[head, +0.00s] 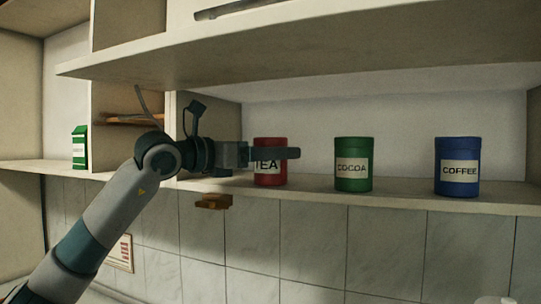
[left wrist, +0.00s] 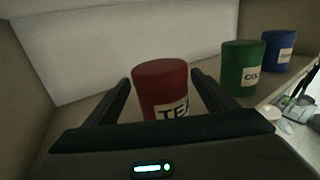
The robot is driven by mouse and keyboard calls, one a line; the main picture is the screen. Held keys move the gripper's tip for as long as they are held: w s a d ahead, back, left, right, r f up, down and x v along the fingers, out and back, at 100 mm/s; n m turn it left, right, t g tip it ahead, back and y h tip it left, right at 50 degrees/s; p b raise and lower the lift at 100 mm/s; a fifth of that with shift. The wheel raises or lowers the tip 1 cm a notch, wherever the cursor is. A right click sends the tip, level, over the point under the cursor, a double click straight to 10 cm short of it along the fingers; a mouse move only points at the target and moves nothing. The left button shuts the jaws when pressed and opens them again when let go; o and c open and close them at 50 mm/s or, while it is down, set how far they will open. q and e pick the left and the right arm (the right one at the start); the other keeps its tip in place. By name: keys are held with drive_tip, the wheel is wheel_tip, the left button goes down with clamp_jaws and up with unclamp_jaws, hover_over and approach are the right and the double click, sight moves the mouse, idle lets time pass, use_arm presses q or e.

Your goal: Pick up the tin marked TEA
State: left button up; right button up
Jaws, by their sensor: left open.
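The red tin marked TEA (head: 270,177) stands upright on the shelf, the leftmost of three tins. My left gripper (head: 285,154) reaches in from the left at the tin's height, and one finger crosses in front of the tin and hides part of it. In the left wrist view the red tin (left wrist: 162,88) stands between the two open fingers of my left gripper (left wrist: 160,92), one on each side. Its label faces right and is partly cut off by the gripper body. I cannot tell whether either finger touches the tin. My right gripper is not in view.
A green COCOA tin (head: 353,164) and a blue COFFEE tin (head: 458,166) stand to the right on the same shelf (head: 400,190). An upper cabinet (head: 330,55) hangs above. A green carton (head: 79,147) stands far left. A small brown holder (head: 213,202) sits below the shelf.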

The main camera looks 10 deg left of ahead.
use_arm(q)
drive_tip(key=shift+w+d+r+p, duration=0.25)
drive_tip(key=shift+w+d+p, duration=0.35)
drive_tip(key=shift+w+d, duration=0.15)
drive_tip(key=shift+w+d+f, duration=0.25)
drive_tip(key=shift+w+d, duration=0.15)
drive_tip(key=shift+c, duration=0.5)
drive_tip(key=shift+r, duration=0.1)
drive_tip(key=c, duration=1.2)
drive_tip(key=shift+a, duration=0.1)
